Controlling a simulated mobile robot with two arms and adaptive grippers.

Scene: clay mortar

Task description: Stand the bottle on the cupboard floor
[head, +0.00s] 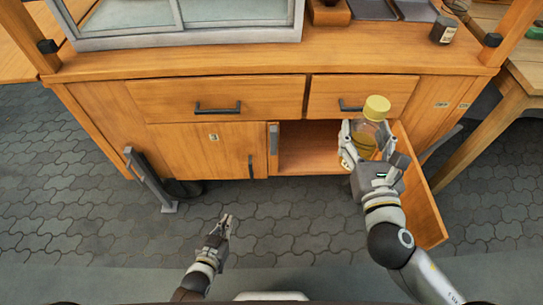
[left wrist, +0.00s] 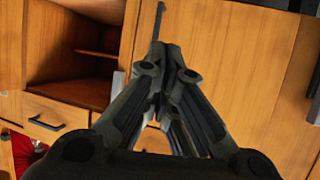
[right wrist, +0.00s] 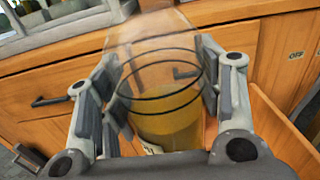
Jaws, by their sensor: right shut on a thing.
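The bottle (head: 368,131) is clear with yellow liquid and a yellow cap. It is upright in my right gripper (head: 370,150), whose fingers close on its sides. In the right wrist view the bottle (right wrist: 165,95) fills the space between the fingers. It is held in front of the cupboard opening (head: 308,147), whose floor shows to the left of the bottle. The open cupboard door (head: 425,195) is to the right of my right gripper. My left gripper (head: 225,222) is low in front of the cupboard, empty; its fingertips meet in the left wrist view (left wrist: 168,50).
Two drawers with dark handles (head: 218,108) are above the opening, both shut. The left cupboard door (head: 210,150) is shut. A glazed case (head: 180,20) and a small dark jar (head: 443,30) stand on top. The paved floor in front is mostly clear.

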